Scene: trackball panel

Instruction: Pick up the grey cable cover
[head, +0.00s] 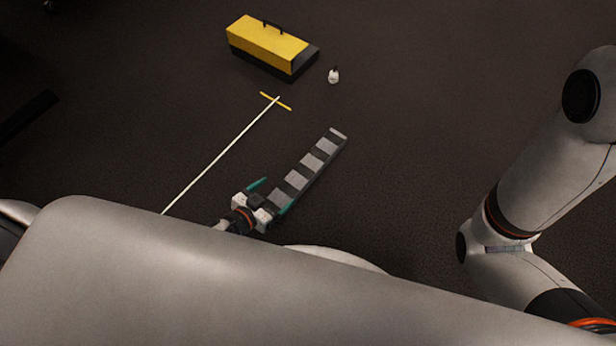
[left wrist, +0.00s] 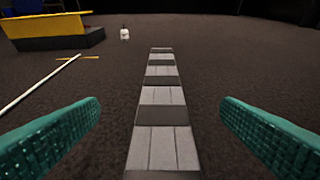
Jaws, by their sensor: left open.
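The grey cable cover (head: 311,162) is a long strip with light and dark grey bands, lying flat on the dark floor. In the left wrist view the cable cover (left wrist: 163,108) runs away from me between the fingers. My left gripper (head: 271,195) is low at the near end of the cover. Its green fingers are open, one on each side, with a gap to the cover in the left wrist view (left wrist: 160,135). Whether the fingertips touch the floor cannot be told. The right gripper is not in view; only my right arm shows.
A yellow and black toolbox (head: 268,45) stands at the back, with a small white bottle (head: 334,75) beside it. A thin white pole (head: 222,151) with a yellow crosspiece (head: 276,101) lies left of the cover. The floor right of the cover is clear.

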